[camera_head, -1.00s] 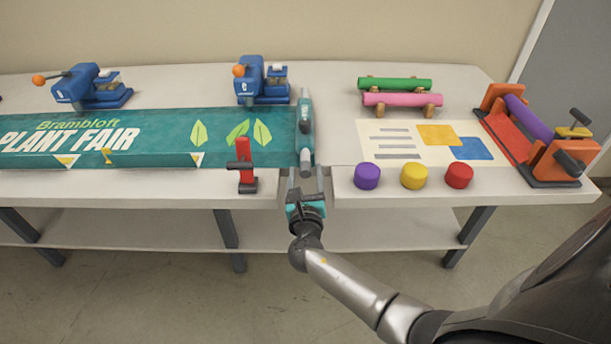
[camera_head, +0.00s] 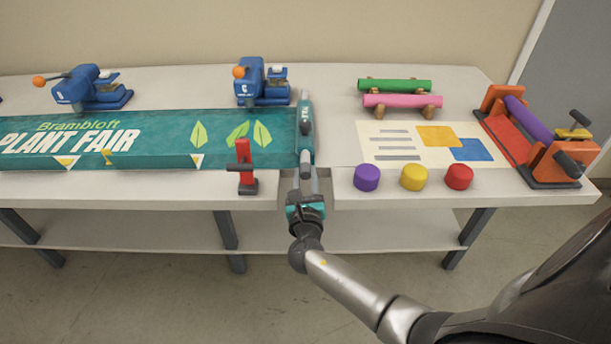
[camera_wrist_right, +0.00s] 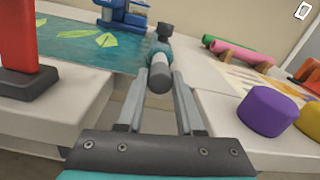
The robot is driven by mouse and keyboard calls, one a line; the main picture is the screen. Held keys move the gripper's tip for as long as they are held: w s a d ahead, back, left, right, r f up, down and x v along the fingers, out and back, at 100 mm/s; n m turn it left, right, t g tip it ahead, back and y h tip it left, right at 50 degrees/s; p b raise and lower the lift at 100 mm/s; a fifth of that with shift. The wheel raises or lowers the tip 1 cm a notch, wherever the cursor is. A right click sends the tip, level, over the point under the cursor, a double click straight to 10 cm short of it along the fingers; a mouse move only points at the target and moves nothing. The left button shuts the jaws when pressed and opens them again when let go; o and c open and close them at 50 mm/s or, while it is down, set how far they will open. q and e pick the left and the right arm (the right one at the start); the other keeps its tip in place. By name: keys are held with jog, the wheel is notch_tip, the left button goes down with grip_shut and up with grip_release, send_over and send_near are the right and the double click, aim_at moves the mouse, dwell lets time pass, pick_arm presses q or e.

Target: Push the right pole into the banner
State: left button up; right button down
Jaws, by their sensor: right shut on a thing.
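The teal banner (camera_head: 165,150) with "Brambloft Plant Fair" lettering and leaf shapes lies along the left and middle of the table. The right pole (camera_head: 306,125), grey and teal, lies along the banner's right end, pointing away from me. My right gripper (camera_head: 306,178) is at the pole's near end, shut on it. In the right wrist view the pole (camera_wrist_right: 160,78) lies between the two fingers (camera_wrist_right: 160,98), its round grey end facing the camera. How far the pole sits in the banner is hard to tell. My left gripper is not in view.
A red clamp (camera_head: 245,165) stands at the front edge, left of the gripper. Blue presses (camera_head: 262,82) stand behind the banner. Right are purple, yellow and red pucks (camera_head: 413,177), a printed sheet (camera_head: 385,150), green and pink rolls (camera_head: 395,86) and an orange roller stand (camera_head: 545,160).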

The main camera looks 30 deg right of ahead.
aim_at(305, 165)
jog(key=shift+w, duration=0.1)
dwell(0.8)
jog(key=b+x, duration=0.1)
jog(key=x, duration=0.2)
jog(key=shift+w+d+f, duration=0.1)
jog(key=shift+w+d, duration=0.15)
jog(key=shift+w, duration=0.1)
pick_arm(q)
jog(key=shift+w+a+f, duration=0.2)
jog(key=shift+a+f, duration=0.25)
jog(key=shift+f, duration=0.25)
pick_arm(e)
jog(key=shift+r, duration=0.2)
jog(key=c, duration=1)
grip_release()
jog(key=o, duration=0.3)
jog(key=shift+w+d+f, duration=0.1)
jog(key=shift+w, duration=0.05)
jog(key=shift+o, duration=0.8)
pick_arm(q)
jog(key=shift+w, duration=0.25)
